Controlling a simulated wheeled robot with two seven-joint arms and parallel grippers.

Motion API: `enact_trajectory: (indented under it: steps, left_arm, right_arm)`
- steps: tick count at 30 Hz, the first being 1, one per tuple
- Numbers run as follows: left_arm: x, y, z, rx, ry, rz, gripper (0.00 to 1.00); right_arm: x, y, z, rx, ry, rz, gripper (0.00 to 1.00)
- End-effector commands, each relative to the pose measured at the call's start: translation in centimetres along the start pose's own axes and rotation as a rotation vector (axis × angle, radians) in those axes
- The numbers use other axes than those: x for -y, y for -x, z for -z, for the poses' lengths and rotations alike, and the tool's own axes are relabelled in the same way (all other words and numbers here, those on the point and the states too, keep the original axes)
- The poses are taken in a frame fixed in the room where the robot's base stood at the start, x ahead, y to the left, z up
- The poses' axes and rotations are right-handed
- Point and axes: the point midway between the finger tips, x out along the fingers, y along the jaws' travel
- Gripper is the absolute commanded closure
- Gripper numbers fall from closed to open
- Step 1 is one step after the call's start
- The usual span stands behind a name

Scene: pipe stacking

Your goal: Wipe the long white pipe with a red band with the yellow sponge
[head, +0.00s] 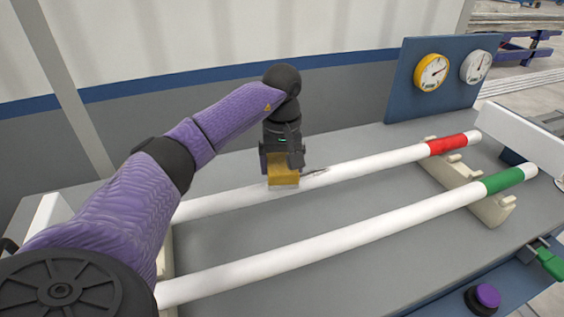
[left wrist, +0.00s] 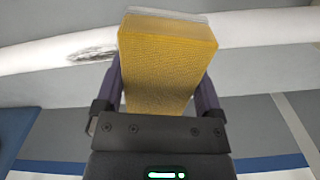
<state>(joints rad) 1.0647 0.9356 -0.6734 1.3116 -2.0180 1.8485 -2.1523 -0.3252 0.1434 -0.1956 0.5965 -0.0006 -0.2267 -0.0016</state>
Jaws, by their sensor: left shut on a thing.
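The long white pipe with a red band (head: 375,164) lies at the back of the grey table, its red end to the right. My left gripper (head: 283,168) is shut on the yellow sponge (head: 284,178) and holds it at the pipe, over its middle stretch. In the left wrist view the sponge (left wrist: 168,62) sits between the fingers, its pale far end over the pipe (left wrist: 265,28). Contact looks likely, but the sponge hides the spot. A dark smudge (left wrist: 92,54) marks the pipe beside the sponge; it also shows in the head view just right of it (head: 316,172). My right gripper is not in view.
A second white pipe with a green band (head: 400,213) lies parallel in front. Both rest on beige supports (head: 492,208) at the right. A blue panel with two gauges (head: 432,72) stands at the back right. A purple button (head: 487,296) is at the front right.

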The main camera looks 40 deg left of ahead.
Motion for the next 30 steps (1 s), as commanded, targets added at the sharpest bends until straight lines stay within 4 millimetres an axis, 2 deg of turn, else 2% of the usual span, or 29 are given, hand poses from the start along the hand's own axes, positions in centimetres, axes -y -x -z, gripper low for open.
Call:
enact_trajectory:
  steps: [12, 30]
  left_arm:
    - [0.0, -0.6, 0.0, 0.0, 0.0, 0.001, 0.6]
    - [0.0, -1.8, 0.0, 0.0, 0.0, 0.0, 0.6]
  right_arm:
    - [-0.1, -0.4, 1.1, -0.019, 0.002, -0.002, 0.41]
    - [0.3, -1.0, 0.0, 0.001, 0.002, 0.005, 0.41]
